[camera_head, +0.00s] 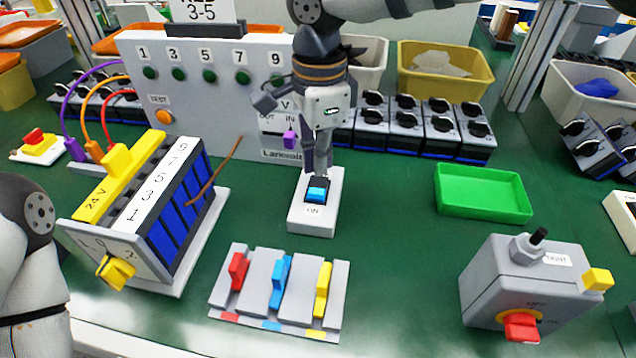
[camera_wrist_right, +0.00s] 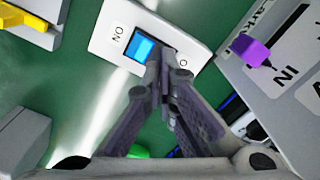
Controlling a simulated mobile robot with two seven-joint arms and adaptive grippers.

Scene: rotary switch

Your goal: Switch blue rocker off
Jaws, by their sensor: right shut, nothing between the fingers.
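The blue rocker (camera_head: 317,194) sits in a dark frame on a white plate (camera_head: 313,228) lying on the green table. The word ON is on the plate's near side. In the right wrist view the rocker (camera_wrist_right: 142,48) shows its ON side bare; a label on the other side is partly hidden by my fingers. My right gripper (camera_head: 320,172) points down, shut and empty, its fingertips (camera_wrist_right: 163,66) at the rocker's far end. I cannot tell whether they touch it. Part of my left arm shows at the left edge; its gripper is out of view.
A grey numbered panel (camera_head: 205,105) stands just behind the plate. A 24 V module (camera_head: 150,215) is to the left. A plate with red, blue and yellow levers (camera_head: 300,320) lies in front. A green tray (camera_head: 483,193) and grey switch box (camera_head: 530,285) are right.

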